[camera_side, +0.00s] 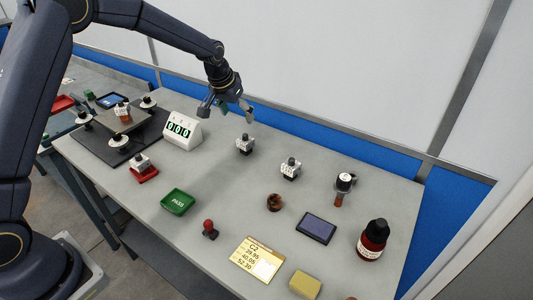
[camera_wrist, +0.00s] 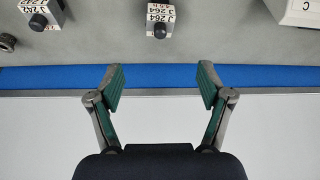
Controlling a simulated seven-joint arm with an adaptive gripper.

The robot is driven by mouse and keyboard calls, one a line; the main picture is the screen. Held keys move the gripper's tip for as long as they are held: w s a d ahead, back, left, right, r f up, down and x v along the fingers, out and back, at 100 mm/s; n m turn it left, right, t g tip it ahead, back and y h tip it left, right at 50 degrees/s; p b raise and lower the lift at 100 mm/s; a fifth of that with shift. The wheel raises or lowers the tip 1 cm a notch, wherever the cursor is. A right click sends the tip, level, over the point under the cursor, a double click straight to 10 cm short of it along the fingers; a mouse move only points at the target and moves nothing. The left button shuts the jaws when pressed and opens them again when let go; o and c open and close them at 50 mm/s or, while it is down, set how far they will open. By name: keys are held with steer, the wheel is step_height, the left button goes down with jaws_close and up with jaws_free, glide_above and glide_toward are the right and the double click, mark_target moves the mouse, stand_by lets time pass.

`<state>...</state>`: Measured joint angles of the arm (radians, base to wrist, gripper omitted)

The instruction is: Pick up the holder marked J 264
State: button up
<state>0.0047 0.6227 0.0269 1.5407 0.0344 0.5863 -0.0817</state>
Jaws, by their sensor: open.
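The holder marked J 264 (camera_wrist: 159,18) shows at the top middle of the wrist view, a white block with a dark round knob. By its place beside the display box, it is the white-and-dark holder (camera_side: 245,145) in the side view, standing upright on the bench. My gripper (camera_side: 228,112) is open and empty, above and a little behind-left of this holder, not touching it. In the wrist view my gripper (camera_wrist: 161,85) has its fingers spread over the blue wall band. A second holder, marked J 242 (camera_wrist: 40,12), matches the one further right (camera_side: 291,168).
The display box (camera_side: 183,130) reading 000 stands left of the J 264 holder. A third holder sits on a red base (camera_side: 144,170). A green tray (camera_side: 178,202), brown bottle (camera_side: 373,241) and yellow card (camera_side: 257,260) lie nearer the front. The bench right around the J 264 holder is clear.

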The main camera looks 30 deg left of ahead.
mark_target(248, 140)
steer(key=x, duration=0.8)
steer(key=shift+f, duration=0.2)
steer(key=shift+s+x, duration=0.15)
steer(key=shift+x, duration=1.25)
steer(key=shift+s+x, duration=0.1)
steer(key=shift+x, duration=1.3)
steer(key=shift+f, duration=0.1)
steer(key=shift+c, duration=0.2)
jaws_close()
